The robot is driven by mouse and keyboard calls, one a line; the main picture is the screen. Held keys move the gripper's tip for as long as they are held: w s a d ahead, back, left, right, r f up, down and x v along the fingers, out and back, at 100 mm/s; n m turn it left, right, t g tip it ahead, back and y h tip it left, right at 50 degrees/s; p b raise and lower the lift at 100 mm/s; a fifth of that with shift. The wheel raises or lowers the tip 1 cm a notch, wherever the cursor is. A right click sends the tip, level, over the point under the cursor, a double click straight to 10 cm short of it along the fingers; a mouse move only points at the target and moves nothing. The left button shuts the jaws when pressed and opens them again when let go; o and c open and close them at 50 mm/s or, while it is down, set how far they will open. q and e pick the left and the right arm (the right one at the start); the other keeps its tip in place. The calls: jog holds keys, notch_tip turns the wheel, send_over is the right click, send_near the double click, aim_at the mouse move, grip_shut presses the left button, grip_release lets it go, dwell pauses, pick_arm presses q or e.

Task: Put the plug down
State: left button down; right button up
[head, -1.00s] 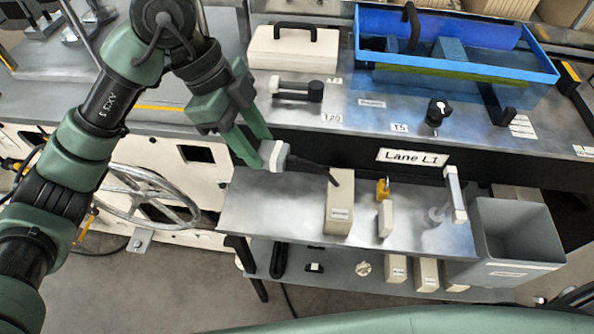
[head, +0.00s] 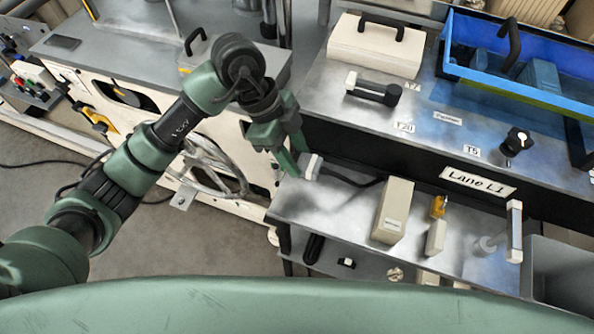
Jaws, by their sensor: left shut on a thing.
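The plug (head: 310,166) is a small pale grey block with a dark cable running right to a beige box (head: 393,210). My left gripper (head: 296,160) is shut on the plug at the left end of the grey metal shelf (head: 330,215). The plug is over or on the shelf; I cannot tell whether it touches the surface. My right gripper is not in view.
The beige box, a yellow item (head: 438,206), a small pale block (head: 435,238) and a T-shaped handle (head: 514,232) stand on the shelf. A grey bin (head: 560,270) is at the right. The shelf's left part is bare. A handwheel (head: 215,168) is left of the shelf.

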pick_arm(q)
notch_tip(320, 180, down, 4)
jog(key=shift+r, duration=0.1)
notch_tip(320, 180, down, 4)
jog(key=shift+r+p, duration=0.1)
jog(key=shift+p, duration=0.4)
jog(key=shift+f, duration=0.35)
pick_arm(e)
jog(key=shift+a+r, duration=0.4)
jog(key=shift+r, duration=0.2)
pick_arm(q)
jog(key=shift+f, duration=0.2)
jog(key=c, duration=0.9)
grip_release()
jog(key=shift+o, duration=0.2)
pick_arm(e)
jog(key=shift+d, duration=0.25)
pick_arm(q)
jog(key=shift+r, duration=0.1)
